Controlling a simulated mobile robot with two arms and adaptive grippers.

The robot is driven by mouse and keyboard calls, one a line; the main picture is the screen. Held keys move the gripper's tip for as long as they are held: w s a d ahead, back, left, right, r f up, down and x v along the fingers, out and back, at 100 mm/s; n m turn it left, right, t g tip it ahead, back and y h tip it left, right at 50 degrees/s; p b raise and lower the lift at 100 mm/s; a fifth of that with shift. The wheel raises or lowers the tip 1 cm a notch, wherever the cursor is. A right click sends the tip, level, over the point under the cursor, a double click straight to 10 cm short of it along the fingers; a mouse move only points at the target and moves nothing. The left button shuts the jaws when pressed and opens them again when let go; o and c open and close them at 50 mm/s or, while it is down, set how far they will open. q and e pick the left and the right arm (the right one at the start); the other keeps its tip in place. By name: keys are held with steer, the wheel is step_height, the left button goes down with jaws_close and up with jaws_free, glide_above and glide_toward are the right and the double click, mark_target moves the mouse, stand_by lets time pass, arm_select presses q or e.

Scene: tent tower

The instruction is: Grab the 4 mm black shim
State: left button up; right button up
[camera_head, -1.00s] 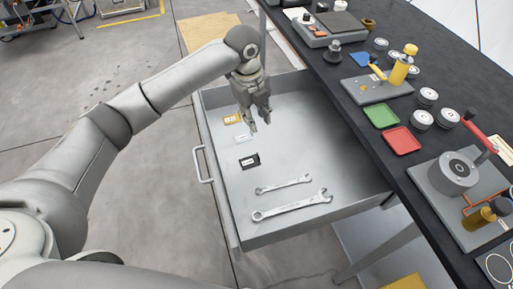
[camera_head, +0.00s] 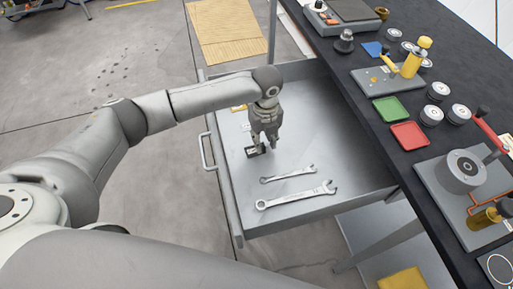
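The black shim (camera_head: 251,153) lies flat on the floor of the open grey drawer, a small dark tile with a pale label. My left gripper (camera_head: 266,146) points down over the drawer, its fingertips close above the black shim's right end and partly covering it. Its two fingers look apart with nothing between them. I cannot tell whether a finger touches the shim. A white shim (camera_head: 245,127) and a yellow shim (camera_head: 238,108) lie further back, the yellow one partly hidden by my arm. My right gripper is not in view.
Two wrenches lie in the drawer, a small one (camera_head: 287,174) and a larger one (camera_head: 296,196). The drawer's walls surround them. The dark bench (camera_head: 385,140) at right bears a green tray (camera_head: 391,109), a red tray (camera_head: 409,135) and several fixtures.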

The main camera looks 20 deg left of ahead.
arm_select(q)
steer(key=shift+f, duration=0.6)
jaws_close()
